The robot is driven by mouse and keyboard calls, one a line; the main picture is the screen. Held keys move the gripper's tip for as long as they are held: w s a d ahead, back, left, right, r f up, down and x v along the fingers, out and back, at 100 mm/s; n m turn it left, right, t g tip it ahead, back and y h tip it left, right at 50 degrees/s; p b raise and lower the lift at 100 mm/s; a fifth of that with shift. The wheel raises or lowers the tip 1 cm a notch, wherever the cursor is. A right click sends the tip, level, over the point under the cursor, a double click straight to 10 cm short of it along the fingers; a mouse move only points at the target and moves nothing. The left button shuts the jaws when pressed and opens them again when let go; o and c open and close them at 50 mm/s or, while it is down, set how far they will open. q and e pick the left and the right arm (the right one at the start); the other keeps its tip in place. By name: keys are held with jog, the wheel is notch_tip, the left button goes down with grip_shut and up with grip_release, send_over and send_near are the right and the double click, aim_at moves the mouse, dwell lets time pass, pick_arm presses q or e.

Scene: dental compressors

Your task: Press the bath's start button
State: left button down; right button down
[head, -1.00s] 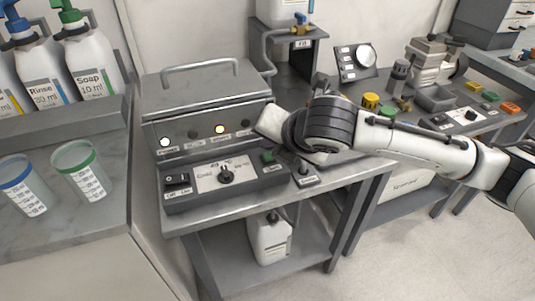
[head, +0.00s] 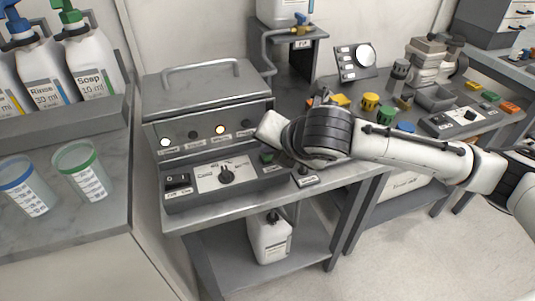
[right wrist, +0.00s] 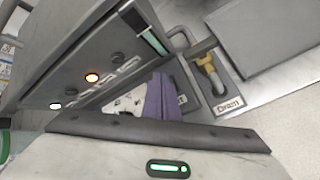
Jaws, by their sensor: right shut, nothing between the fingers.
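The bath is a grey metal box with a handled lid (head: 205,82) and a sloped front panel, left of centre in the head view. Its lower control panel has a rocker switch (head: 177,181), a black knob (head: 226,175) and a green button (head: 267,157) at the right end. My right gripper (head: 270,128) is just above and behind the green button, apart from it as far as I can tell. In the right wrist view its purple-grey fingers (right wrist: 159,98) are shut and empty, in front of the control panel; the green button is not visible there. My left gripper is not in view.
A drain valve (right wrist: 208,70) with its label sits beside the panel. A white light (head: 166,142) and an amber light (head: 220,129) glow on the bath. Cups and bottles stand on the left counter; coloured parts (head: 370,101) lie on the bench behind my right arm.

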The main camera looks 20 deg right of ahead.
jog(key=shift+f, duration=0.35)
dwell(0.3)
jog(key=shift+r, duration=0.1)
jog(key=shift+r+p, duration=0.85)
jog(key=shift+p, duration=0.45)
